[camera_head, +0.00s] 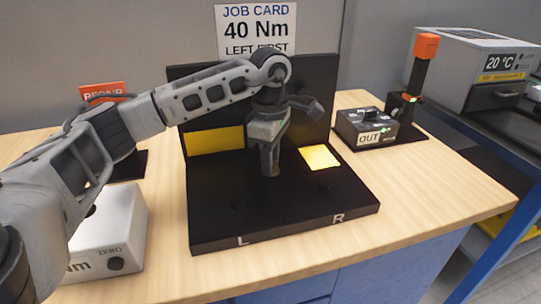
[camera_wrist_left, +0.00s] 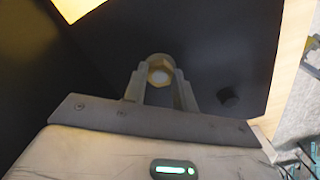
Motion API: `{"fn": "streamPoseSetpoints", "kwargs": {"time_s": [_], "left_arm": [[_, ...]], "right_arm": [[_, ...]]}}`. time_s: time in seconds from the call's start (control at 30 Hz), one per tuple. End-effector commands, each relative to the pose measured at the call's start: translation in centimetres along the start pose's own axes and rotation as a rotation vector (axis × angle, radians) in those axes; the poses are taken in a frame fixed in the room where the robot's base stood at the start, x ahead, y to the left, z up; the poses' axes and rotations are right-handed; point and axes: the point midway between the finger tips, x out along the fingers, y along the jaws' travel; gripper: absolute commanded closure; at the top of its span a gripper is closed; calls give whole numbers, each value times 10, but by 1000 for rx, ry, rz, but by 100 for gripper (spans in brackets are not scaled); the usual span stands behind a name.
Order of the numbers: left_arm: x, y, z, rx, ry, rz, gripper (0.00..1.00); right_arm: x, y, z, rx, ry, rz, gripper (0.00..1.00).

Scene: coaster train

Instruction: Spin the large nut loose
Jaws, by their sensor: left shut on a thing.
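My left gripper (camera_head: 269,165) reaches down to the middle of the black fixture (camera_head: 300,215), which is marked L and R on its front edge. In the left wrist view its fingers (camera_wrist_left: 160,85) are shut on the large nut (camera_wrist_left: 159,66), a brass-coloured hex with a pale round centre. In the head view the fingers hide the nut. A smaller dark hex piece (camera_wrist_left: 228,96) sits apart to the right in the left wrist view. My right gripper is in no view.
A white box with a ZERO button (camera_head: 112,230) stands at front left, close under my left arm. A black box marked OUT (camera_head: 366,128) and an orange-topped tool (camera_head: 424,50) stand at right. The fixture has a tall back panel (camera_head: 315,85). The right front wood is clear.

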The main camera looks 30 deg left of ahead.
Motion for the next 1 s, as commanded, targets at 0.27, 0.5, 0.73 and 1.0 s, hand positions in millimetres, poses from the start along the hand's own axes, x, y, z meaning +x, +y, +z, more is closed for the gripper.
{"fn": "streamPoseSetpoints", "kwargs": {"time_s": [0.27,0.5,0.73,1.0], "left_arm": [[0,0,-1,-261,3,-2,96],[1,0,-1,-448,3,-3,96],[2,-1,-1,-569,4,-4,96],[2,-1,-1,-630,4,-4,96]], "right_arm": [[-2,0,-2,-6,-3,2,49],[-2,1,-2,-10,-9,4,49],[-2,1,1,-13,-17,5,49],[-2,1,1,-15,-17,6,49]]}}
